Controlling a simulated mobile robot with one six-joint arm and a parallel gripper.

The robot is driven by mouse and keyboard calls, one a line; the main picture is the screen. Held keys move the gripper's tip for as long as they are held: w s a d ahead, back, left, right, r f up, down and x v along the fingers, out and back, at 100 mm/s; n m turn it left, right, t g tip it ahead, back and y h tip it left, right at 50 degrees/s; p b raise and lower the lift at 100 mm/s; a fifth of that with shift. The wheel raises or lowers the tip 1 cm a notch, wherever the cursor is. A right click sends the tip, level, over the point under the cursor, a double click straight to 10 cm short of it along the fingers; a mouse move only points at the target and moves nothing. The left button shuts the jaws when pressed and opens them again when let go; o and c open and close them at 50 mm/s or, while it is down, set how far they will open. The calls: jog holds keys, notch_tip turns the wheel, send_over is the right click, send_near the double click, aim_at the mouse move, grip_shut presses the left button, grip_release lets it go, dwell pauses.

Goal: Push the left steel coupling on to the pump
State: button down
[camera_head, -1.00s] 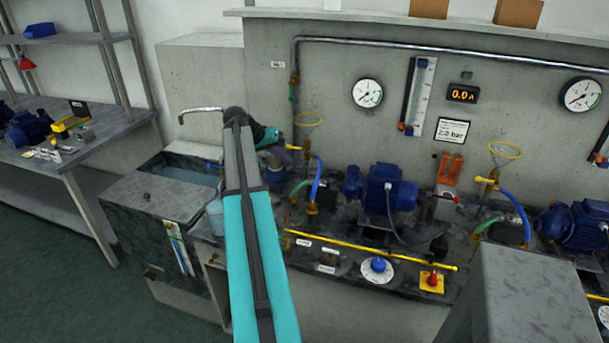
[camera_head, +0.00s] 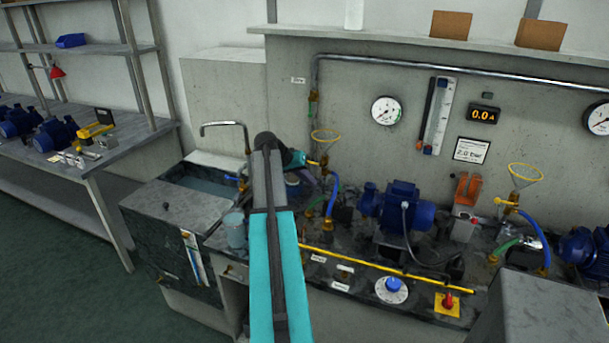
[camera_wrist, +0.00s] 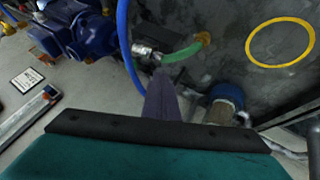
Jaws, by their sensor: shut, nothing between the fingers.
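The left steel coupling (camera_wrist: 147,54) is a small silvery piece on the end of the short green hose (camera_wrist: 184,53) in the wrist view. The blue pump (camera_wrist: 72,35) lies left of it there, and a blue hose passes between them. I cannot tell whether coupling and pump touch. My gripper (camera_wrist: 162,78) shows as one narrow purple-grey shape, shut and empty, with its tip close to the coupling; contact is unclear. In the head view the pump (camera_head: 396,207) stands right of my gripper (camera_head: 312,180), and the coupling cannot be made out there.
A blue hose (camera_head: 332,193) rises beside my gripper, below a yellow ring (camera_head: 325,136). A yellow rail (camera_head: 390,267) runs along the bench front. A second pump (camera_head: 582,247) and another green hose stand at right. A sink (camera_head: 205,182) is at left.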

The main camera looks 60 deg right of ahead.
jog(key=s+d+f+p, duration=0.3)
jog(key=s, duration=0.2)
jog(key=shift+s+d, duration=0.25)
jog(key=shift+s, duration=0.1)
dwell(0.3)
jog(key=shift+s, duration=0.1)
jog(key=b, duration=0.2)
send_over(338, 196)
jog(key=s+a, duration=0.2)
jog(key=shift+d, duration=0.25)
jog(key=shift+f, duration=0.1)
